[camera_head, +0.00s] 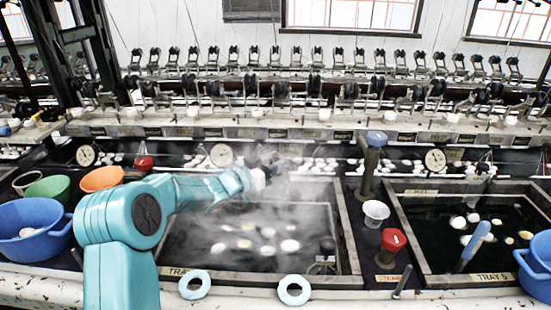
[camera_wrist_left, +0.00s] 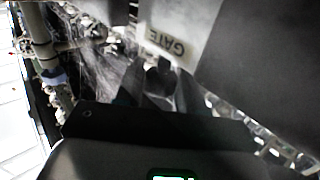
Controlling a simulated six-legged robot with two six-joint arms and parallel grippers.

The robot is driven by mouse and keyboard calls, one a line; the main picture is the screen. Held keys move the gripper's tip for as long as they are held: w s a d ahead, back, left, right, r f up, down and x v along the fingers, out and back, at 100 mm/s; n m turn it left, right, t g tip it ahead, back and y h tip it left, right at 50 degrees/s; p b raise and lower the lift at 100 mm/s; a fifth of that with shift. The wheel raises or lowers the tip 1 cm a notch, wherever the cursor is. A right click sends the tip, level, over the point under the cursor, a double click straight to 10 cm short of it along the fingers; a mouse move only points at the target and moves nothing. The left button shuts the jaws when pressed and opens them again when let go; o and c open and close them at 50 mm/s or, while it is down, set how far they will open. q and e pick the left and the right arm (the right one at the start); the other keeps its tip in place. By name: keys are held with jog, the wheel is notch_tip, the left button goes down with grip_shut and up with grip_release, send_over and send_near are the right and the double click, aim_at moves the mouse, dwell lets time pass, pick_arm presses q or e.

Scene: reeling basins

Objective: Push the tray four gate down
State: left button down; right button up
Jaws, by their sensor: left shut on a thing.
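Tray four is the dark water basin (camera_head: 345,240) at centre, with pale cocoons floating and a "TRAY" label at its front edge, partly covered by my arm. My left gripper (camera_head: 268,165) is over the basin's back edge, blurred by steam. In the left wrist view a pale plate lettered "GATE" (camera_wrist_left: 180,42) stands just beyond the fingers. My left gripper also shows there (camera_wrist_left: 160,85), shut on a dark, rounded part at the gate; its exact shape is hard to see. My right gripper is not in view.
The tray 5 basin (camera_head: 420,260) lies to the right. Between the basins are a red-topped valve (camera_head: 393,240), a blue-topped post (camera_head: 371,165) and a white cup (camera_head: 376,212). Blue (camera_head: 30,230), green and orange tubs stand at left. Reeling machinery lines the back.

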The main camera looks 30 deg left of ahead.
pick_arm(q)
jog(key=shift+f+g, duration=0.3)
jog(key=shift+f, duration=0.15)
jog(key=c, duration=0.8)
grip_release()
jog(key=shift+r, duration=0.1)
jog(key=shift+r, duration=0.1)
jog(key=shift+s, duration=0.2)
jog(key=v, duration=1.6)
jog(key=shift+a+f, duration=0.1)
jog(key=shift+f, duration=0.2)
